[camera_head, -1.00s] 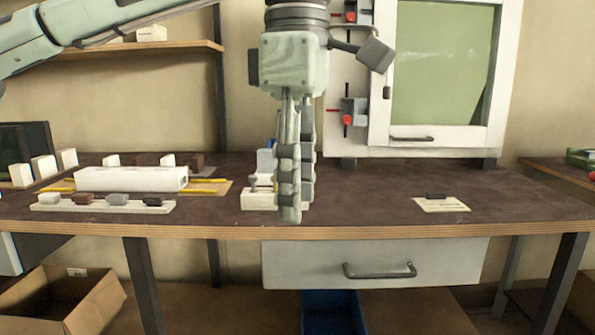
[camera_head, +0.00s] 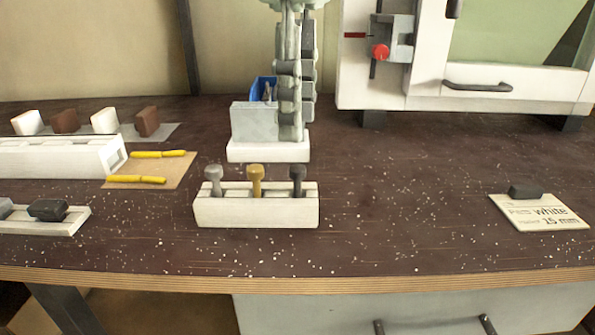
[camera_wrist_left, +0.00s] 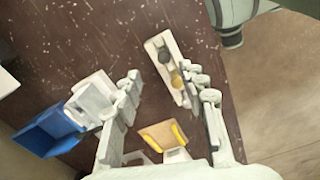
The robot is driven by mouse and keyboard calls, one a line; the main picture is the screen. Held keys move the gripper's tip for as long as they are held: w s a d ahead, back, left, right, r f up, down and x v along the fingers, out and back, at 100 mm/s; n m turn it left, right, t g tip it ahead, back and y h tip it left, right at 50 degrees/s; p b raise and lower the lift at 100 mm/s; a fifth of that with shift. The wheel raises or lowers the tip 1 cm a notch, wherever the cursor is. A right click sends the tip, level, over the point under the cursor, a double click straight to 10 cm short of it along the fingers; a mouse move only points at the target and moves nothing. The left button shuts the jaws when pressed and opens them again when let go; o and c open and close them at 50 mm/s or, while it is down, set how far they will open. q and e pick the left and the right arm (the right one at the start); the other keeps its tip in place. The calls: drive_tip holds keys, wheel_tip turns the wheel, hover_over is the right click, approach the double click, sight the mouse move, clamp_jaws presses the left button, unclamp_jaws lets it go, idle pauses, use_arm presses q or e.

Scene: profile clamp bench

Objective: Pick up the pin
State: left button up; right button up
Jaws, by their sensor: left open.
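Three upright pins stand in a white rack (camera_head: 256,213) near the front of the bench: a grey pin (camera_head: 213,178), a brass-coloured pin (camera_head: 256,180) and a dark pin (camera_head: 297,178). My left gripper (camera_head: 291,136) points down behind the rack, in front of a grey block and blue bin. It is open and holds nothing. In the left wrist view the rack (camera_wrist_left: 156,46) lies at the upper middle, beside the right-hand finger of the gripper (camera_wrist_left: 165,95). The brass pin (camera_wrist_left: 176,80) shows there, and that finger partly hides the rack's lower end. My right gripper is not in view.
A blue bin (camera_head: 262,86) and grey block (camera_head: 254,122) stand on a white base (camera_head: 268,151). Yellow rods (camera_head: 158,154) lie on a tan mat by a white profile (camera_head: 55,158). A label card (camera_head: 542,213) lies right. Bench between rack and card is clear.

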sight(298, 167)
use_arm(q)
drive_tip(key=f, duration=0.2)
drive_tip(key=s+f, duration=0.1)
drive_tip(key=f, duration=0.1)
drive_tip(key=shift+f, duration=0.4)
drive_tip(key=shift+w+f, duration=0.15)
drive_tip(key=shift+f, duration=0.5)
drive_tip(key=shift+c, duration=0.6)
clamp_jaws()
